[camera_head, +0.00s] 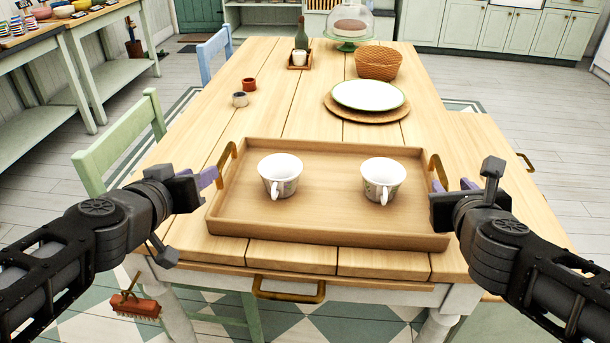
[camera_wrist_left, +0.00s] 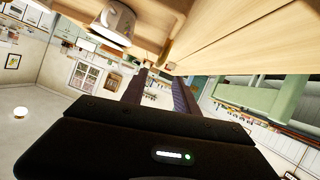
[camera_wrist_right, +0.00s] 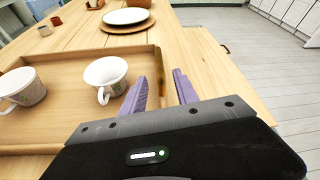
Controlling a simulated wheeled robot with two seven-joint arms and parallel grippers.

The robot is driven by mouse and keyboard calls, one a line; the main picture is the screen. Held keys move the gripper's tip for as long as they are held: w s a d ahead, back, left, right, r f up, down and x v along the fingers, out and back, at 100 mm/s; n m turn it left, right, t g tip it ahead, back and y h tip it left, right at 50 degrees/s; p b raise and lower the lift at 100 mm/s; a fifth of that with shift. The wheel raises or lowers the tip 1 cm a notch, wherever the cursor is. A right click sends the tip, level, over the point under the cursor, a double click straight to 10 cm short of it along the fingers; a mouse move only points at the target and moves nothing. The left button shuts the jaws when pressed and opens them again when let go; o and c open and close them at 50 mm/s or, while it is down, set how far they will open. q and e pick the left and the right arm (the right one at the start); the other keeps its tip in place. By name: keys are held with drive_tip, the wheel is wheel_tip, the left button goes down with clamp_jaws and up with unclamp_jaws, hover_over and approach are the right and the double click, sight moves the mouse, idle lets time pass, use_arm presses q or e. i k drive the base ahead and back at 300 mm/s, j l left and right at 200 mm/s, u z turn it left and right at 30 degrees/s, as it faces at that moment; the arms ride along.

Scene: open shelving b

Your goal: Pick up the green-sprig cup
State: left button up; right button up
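Two white cups stand upright on a wooden tray (camera_head: 330,228). The right cup (camera_head: 383,180) has a green pattern, which also shows on the cup in the right wrist view (camera_wrist_right: 106,76); its handle faces me. My left gripper (camera_head: 208,178) is open, outside the tray's left handle (camera_head: 227,163). My right gripper (camera_head: 454,185) is open near the tray's right handle (camera_head: 438,172), to the right of the green-patterned cup. Its spread fingers show in the right wrist view (camera_wrist_right: 160,92). Both grippers are empty.
Behind the tray are a white plate (camera_head: 368,95) on a woven mat, a basket (camera_head: 379,62), two small pots (camera_head: 240,99) and a bottle (camera_head: 301,36). A green chair (camera_head: 118,146) stands at the left. The table between tray and plate is clear.

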sight(383, 177)
drive_tip(key=k+j, duration=0.1)
drive_tip(key=k, duration=0.4)
drive_tip(key=k+j, duration=0.1)
drive_tip(key=k, duration=0.4)
